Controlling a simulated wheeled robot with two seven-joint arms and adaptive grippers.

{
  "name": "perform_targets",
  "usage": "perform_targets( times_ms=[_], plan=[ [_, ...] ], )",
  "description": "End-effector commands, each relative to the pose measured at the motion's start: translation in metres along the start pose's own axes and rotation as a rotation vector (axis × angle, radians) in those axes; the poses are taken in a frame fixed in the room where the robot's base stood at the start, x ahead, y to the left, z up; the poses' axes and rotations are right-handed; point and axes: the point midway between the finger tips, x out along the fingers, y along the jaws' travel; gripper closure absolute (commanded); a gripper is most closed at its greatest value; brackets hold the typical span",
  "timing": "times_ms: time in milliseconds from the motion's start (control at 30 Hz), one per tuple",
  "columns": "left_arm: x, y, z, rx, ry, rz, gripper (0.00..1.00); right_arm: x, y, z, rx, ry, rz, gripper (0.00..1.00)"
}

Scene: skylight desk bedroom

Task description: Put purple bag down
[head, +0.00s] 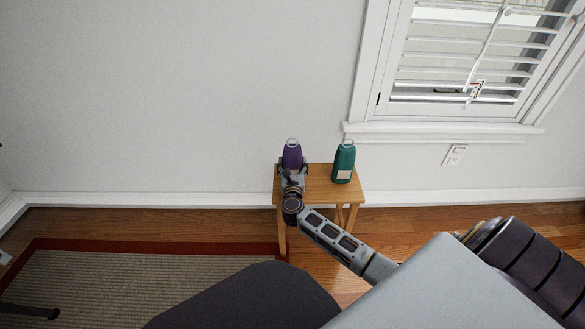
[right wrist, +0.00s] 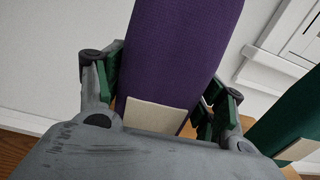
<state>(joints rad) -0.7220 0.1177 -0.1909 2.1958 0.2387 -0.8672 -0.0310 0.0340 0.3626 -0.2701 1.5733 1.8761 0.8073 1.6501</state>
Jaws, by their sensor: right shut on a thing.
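The purple bag (head: 291,155) is upright at the left part of a small wooden table (head: 318,188). My right gripper (head: 291,172) is shut on it from the near side. In the right wrist view the purple bag (right wrist: 178,62) stands between the two fingers (right wrist: 160,100), with a pale label low on its front. The gripper hides the bag's base, so I cannot tell whether it touches the tabletop. My left gripper is not in view.
A teal bag (head: 344,162) stands on the table's right part, apart from the purple one; it also shows in the right wrist view (right wrist: 292,130). The wall (head: 180,100) and a shuttered window (head: 465,60) are behind. A striped rug (head: 150,285) lies at left.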

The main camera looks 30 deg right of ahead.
Motion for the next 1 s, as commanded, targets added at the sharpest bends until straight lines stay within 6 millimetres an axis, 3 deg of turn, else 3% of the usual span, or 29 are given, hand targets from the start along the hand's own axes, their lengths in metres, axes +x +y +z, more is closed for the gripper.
perform_targets(
  times_ms=[500, 533, 700, 1000],
  plan=[
    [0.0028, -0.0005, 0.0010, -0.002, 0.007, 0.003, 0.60, 0.0002, -0.0002, -0.0040, 0.001, -0.001, -0.001, 0.58],
    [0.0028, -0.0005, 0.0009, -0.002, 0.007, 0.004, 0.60, 0.0001, -0.0004, -0.0045, 0.001, -0.001, -0.001, 0.29],
    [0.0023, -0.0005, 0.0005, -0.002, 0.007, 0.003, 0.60, 0.0001, -0.0004, -0.0038, 0.000, -0.001, -0.001, 0.09],
    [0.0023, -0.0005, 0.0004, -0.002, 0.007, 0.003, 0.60, 0.0001, -0.0003, -0.0037, 0.000, -0.001, -0.001, 0.09]
  ],
)
